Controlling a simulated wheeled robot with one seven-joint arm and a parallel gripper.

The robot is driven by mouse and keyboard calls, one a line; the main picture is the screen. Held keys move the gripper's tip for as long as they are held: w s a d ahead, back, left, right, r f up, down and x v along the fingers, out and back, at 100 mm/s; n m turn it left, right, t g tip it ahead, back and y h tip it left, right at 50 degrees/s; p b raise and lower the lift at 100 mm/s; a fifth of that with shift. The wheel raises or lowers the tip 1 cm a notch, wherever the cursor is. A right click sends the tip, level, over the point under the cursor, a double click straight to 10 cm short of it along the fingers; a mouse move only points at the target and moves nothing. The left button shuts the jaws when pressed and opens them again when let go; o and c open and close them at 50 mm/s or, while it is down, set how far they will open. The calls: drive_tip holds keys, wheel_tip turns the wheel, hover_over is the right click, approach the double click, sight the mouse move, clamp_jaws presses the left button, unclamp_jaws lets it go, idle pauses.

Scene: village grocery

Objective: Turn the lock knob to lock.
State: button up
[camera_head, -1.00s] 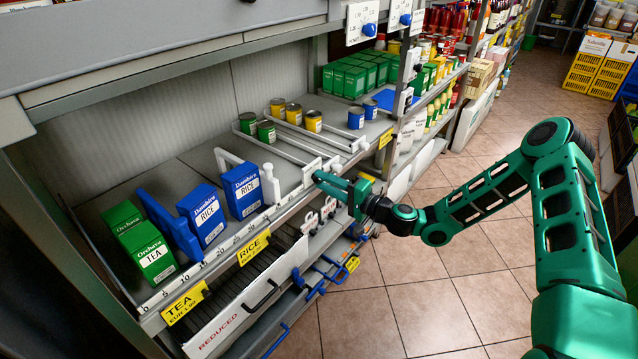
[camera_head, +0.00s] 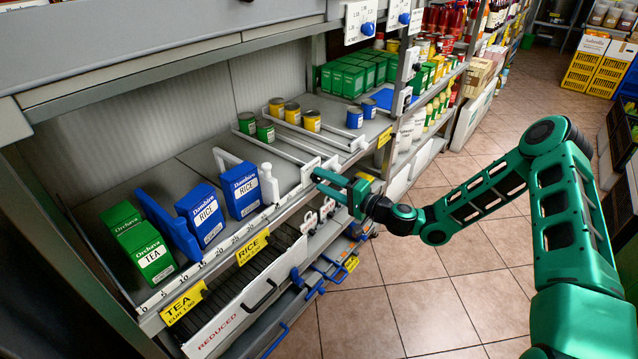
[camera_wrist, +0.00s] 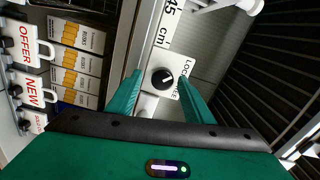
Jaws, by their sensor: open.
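In the wrist view the pointer lies roughly toward the right, at the lettering. My gripper (camera_wrist: 159,76) is open, with one green finger on each side of the knob. A gap shows between each finger and the knob. In the head view my gripper (camera_head: 333,183) is at the shelf's front edge, by the white plate (camera_head: 309,171); the knob itself is hidden there.
A shelf rail with a centimetre scale (camera_head: 225,243) runs along the edge. A white peg-shaped piece (camera_head: 269,183) and rice boxes (camera_head: 241,190) stand left of my gripper. Hanging tags (camera_wrist: 38,97) and boxes (camera_wrist: 78,60) are below the shelf edge. The tiled floor (camera_head: 440,310) is clear.

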drive_tip(key=v, duration=1)
drive_tip(key=shift+s+d, duration=0.25)
drive_tip(key=shift+d, duration=0.1)
drive_tip(key=s+d+f+n+g+h, duration=0.1)
drive_tip(key=s+f+n+g+h, duration=0.15)
drive_tip(key=s+n+g, duration=0.45)
drive_tip(key=s+d+r+g+h, duration=0.1)
drive_tip(key=s+d+g+h, duration=0.3)
drive_tip(key=s+d, duration=0.6)
drive_tip(key=s+d+r+m+h, duration=0.7)
drive_tip(key=s+d+r, duration=1.1)
drive_tip(key=s+d, duration=0.2)
drive_tip(key=shift+s+m, duration=0.4)
drive_tip(key=shift+s, duration=0.75)
drive_tip(key=shift+d+h, duration=0.1)
drive_tip(key=shift+h, duration=0.15)
